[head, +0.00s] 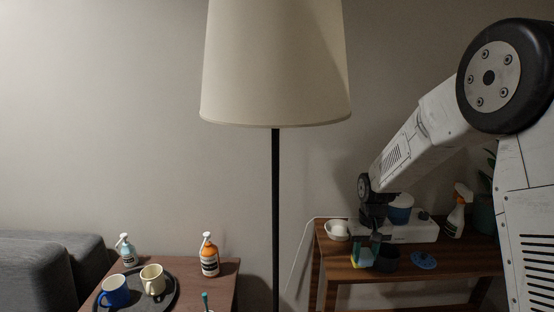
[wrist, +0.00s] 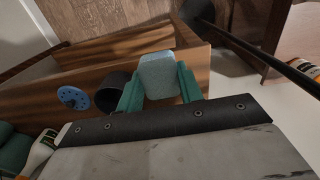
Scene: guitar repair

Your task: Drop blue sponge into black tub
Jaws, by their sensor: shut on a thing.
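The blue sponge (wrist: 158,75) is a pale blue block held between the two teal fingers of my gripper (wrist: 160,82). In the head view my gripper (head: 365,251) reaches down over the right wooden table, and the sponge is small and partly hidden by the fingers. The black tub (wrist: 112,88) is a dark round container just left of the fingers in the wrist view, partly hidden behind one finger. In the head view the tub (head: 387,260) stands just right of my gripper. The sponge is beside the tub, not over its opening.
A blue disc (head: 423,260) lies right of the tub. A white bowl (head: 337,231), a white box (head: 418,231) with a blue container (head: 400,213) and a spray bottle (head: 457,213) stand around. A floor lamp (head: 276,200) stands left of this table (head: 465,264).

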